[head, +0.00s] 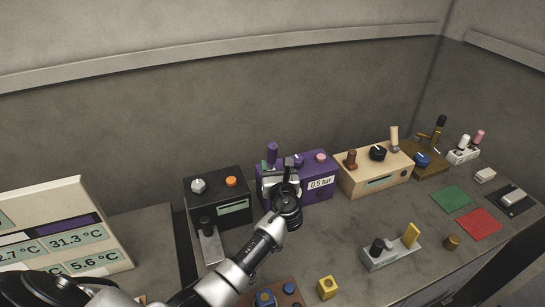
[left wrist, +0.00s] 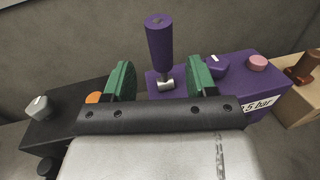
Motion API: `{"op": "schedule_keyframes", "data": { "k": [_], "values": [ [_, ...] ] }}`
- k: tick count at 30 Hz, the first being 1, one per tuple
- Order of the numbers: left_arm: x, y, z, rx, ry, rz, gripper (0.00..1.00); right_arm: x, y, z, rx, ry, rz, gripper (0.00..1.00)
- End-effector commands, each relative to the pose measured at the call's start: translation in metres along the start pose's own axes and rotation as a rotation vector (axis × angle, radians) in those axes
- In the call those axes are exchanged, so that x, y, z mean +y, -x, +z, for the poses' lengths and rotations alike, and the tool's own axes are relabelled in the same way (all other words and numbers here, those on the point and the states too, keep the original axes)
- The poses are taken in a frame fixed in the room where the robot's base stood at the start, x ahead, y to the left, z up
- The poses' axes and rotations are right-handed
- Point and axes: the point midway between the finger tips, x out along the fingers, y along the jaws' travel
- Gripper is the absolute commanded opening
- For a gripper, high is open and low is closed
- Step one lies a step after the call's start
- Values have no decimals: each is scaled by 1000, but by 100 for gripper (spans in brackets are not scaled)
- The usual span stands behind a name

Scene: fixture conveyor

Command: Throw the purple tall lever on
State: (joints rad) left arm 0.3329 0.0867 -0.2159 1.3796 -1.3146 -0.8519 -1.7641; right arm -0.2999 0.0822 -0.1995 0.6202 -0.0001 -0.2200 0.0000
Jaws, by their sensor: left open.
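The purple tall lever (head: 272,153) stands on top of the left part of the purple box (head: 318,190). My left gripper (head: 270,167) is at the front of the purple box, by the lever. In the left wrist view its green fingers (left wrist: 158,78) are apart, one on each side of the lever's line, with gaps to it. The lever's base is partly hidden by the gripper in the head view. My right gripper is not in view.
The purple box also carries a blue-purple knob (left wrist: 216,66) and a pink button (left wrist: 257,62). A black box (head: 218,187) stands close on the left and a beige box (head: 375,177) on the right. A grey lever block (head: 392,253) stands in front.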

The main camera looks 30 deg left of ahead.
Motion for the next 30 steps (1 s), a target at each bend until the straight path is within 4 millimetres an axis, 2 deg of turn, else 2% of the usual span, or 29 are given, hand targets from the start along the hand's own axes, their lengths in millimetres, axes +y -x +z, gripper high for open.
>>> {"op": "schedule_keyframes", "data": {
  "k": [1, 3, 9, 13, 21, 23, 30],
  "values": [
    [0, -11, -4, -3, 2, 2, 57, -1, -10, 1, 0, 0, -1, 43],
    [0, -24, -4, -4, 2, 1, 57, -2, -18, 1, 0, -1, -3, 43],
    [0, -51, -2, -2, 1, 1, 57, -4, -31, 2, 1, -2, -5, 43],
    [0, -58, -1, -1, 1, 0, 57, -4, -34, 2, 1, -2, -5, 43],
    [0, -60, 1, -1, 0, -1, 57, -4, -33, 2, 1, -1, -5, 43],
    [0, -60, 1, -1, 0, -1, 51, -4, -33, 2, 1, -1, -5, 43],
    [0, -60, 0, -1, 0, -1, 14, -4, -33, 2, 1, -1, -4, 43]
  ]
}}
